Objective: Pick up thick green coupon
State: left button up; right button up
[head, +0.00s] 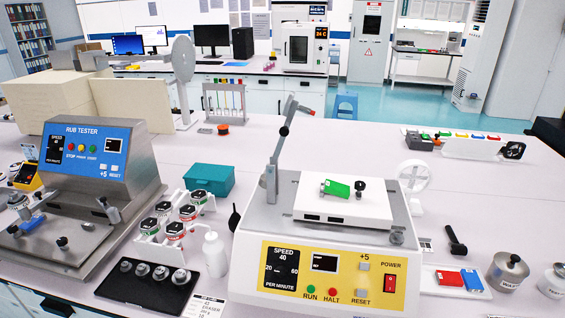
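A thick green block (337,189), which looks like the green coupon, rests on the white raised plate (345,207) of the yellow-fronted tester (333,278). It lies slightly tilted, with a small metal knob against its left end and a dark knob just to its right. I cannot tell whether it is clamped there. The tester's grey lever arm (280,150) rises up on the left side of the plate. Neither of my grippers shows in the head view.
A white tray (430,281) holding blue and red blocks lies right of the tester, near metal canisters (507,270). The rub tester (90,165), a teal box (209,178) and a white bottle (215,254) stand left. Open tabletop (340,145) lies behind the tester.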

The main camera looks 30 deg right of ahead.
aim_at(340, 190)
jog(key=z, duration=1.2)
